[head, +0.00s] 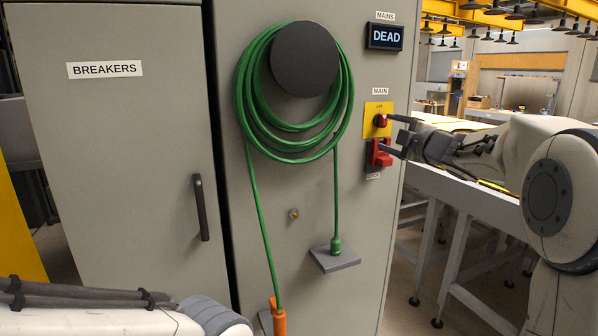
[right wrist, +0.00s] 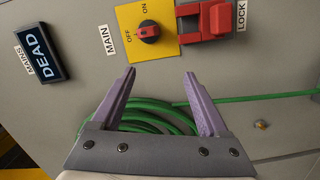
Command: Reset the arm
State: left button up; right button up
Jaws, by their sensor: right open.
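My right gripper (head: 389,135) comes in from the right in the head view, in front of the cabinet's switch area. In the right wrist view its two purple fingers (right wrist: 160,73) are spread wide with nothing between them. The red main knob (right wrist: 149,31) sits on a yellow plate marked OFF and ON, just beyond the fingertips; it also shows in the head view (head: 380,120). The red lock piece (right wrist: 212,20) is beside the plate, and below it in the head view (head: 378,155). My left arm shows at the lower left, but its gripper is out of view.
A green cable coil (head: 245,95) hangs on a dark round hub (head: 304,59) on the cabinet. A mains display (head: 385,36) reads DEAD. A breakers door (head: 110,150) with a black handle is at left. A small grey shelf (head: 335,261) juts out. A long table stands behind my right arm.

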jog(key=s+a+f+m+g+h+p, duration=0.15)
jog(key=s+a+f+m+g, duration=0.7)
jog(key=s+a+f, duration=0.95)
jog(key=s+a+f+g, duration=0.1)
jog(key=s+f+g, duration=0.2)
jog(key=s, duration=0.6)
jog(key=s+f+m+g+h, duration=0.1)
jog(key=s+f+g, duration=0.2)
jog(key=s, duration=0.6)
jog(key=s+a+f+m+g, duration=0.1)
jog(key=s+f+g, duration=0.2)
jog(key=s, duration=0.7)
jog(key=shift+a+f+p, duration=0.3)
jog(key=shift+f, duration=0.5)
